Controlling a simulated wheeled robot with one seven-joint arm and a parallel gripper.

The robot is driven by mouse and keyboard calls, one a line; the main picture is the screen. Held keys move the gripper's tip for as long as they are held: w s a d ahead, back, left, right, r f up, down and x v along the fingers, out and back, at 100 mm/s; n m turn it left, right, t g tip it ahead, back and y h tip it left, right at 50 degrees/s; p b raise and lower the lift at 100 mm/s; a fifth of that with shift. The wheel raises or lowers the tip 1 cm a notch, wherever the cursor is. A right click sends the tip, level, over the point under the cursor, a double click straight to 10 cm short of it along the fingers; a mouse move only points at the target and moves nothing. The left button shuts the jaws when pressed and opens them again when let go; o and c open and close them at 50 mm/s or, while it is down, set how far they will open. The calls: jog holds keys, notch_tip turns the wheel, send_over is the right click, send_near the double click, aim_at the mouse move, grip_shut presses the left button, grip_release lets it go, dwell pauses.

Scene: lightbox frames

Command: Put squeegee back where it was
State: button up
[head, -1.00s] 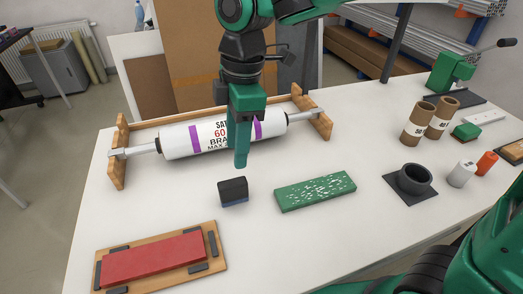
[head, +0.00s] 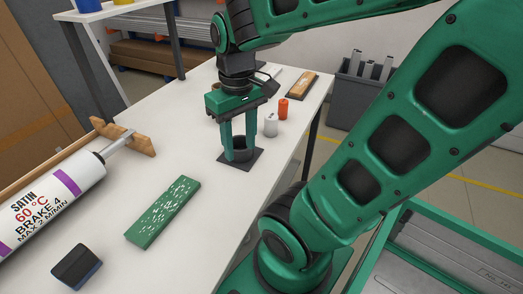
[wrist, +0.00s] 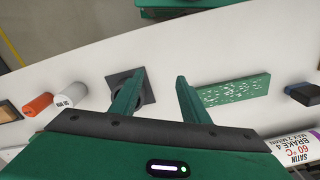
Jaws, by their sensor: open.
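No thing in view can be named the squeegee for certain. A small black block with a blue lower edge (head: 76,266) lies on the white table at the lower left; it also shows at the right edge of the wrist view (wrist: 302,92). My gripper (head: 239,152) is open and empty, pointing down at a round black cup on a flat dark base (head: 240,160). In the wrist view the cup (wrist: 122,88) is partly hidden by one finger of my gripper (wrist: 160,76). I cannot tell whether the fingers touch it.
A green speckled block (head: 163,212) lies left of the cup. Bare table separates block and cup.

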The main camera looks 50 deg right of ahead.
jog(key=s+d+f+m, duration=0.2)
jog(key=s+d+m, duration=0.2)
jog(key=s, duration=0.2)
jog(key=shift+m, duration=0.4)
